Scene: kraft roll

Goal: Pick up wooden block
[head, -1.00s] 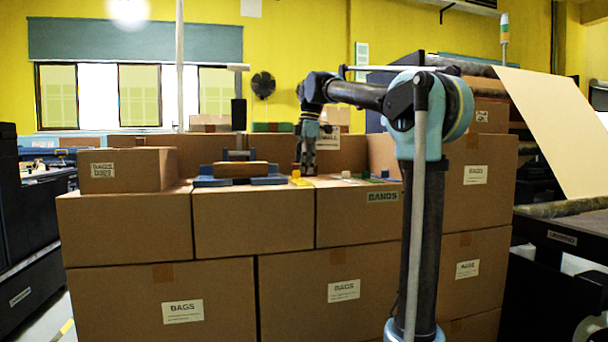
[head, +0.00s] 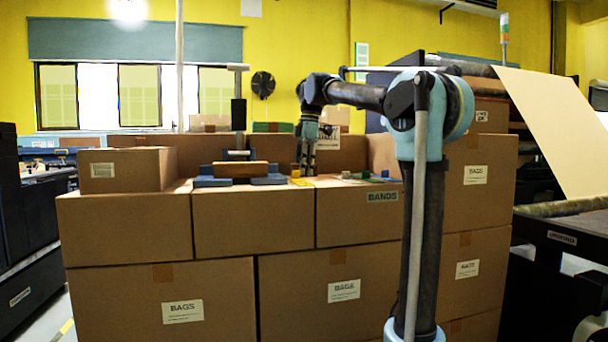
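A brown wooden-looking block (head: 240,170) lies across a blue piece (head: 268,181) on top of the stacked cartons, left of my gripper. I cannot tell if it is loose or part of the blue piece. My gripper (head: 306,172) points down over the carton top, to the right of the block and apart from it. Its fingers are small and dark, and I cannot tell whether they are open or hold anything. A small yellow item (head: 301,181) lies just below the fingertips in the picture.
Small flat items, with green and blue among them (head: 372,177), lie right of my gripper. A smaller carton (head: 122,170) stands on the left of the stack. Taller cartons (head: 345,153) rise behind. A roller machine with a paper sheet (head: 550,125) stands at right.

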